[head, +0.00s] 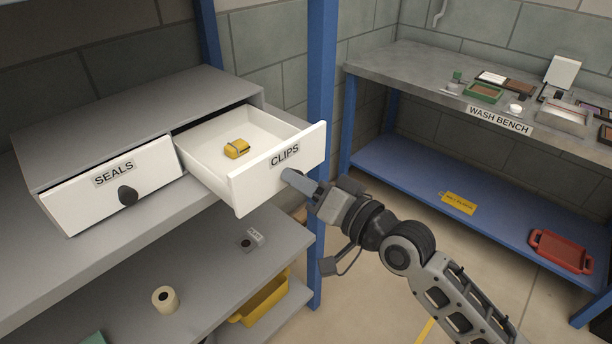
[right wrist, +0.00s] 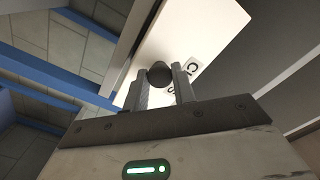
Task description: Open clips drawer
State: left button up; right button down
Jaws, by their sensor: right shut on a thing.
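The clips drawer (head: 243,188) is pulled out of the grey cabinet (head: 150,115), with its white front labelled CLIPS. A yellow clip-like item (head: 236,149) lies inside it. My right gripper (head: 290,177) is at the lower right of the drawer front. In the right wrist view the two fingers of the right gripper (right wrist: 164,88) are on either side of the dark round knob (right wrist: 159,74) of the drawer front (right wrist: 190,40), shut on it. In the head view the knob is hidden by the gripper. My left gripper is not in view.
The seals drawer (head: 115,185) beside it is shut, with a dark knob. A blue post (head: 320,120) stands right behind the open drawer. The wash bench (head: 440,75) is at the right.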

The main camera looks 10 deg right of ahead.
jog(key=c, duration=1.1)
grip_release()
jog(key=shift+c, duration=0.2)
jog(key=b+v, duration=0.3)
jog(key=v, duration=1.3)
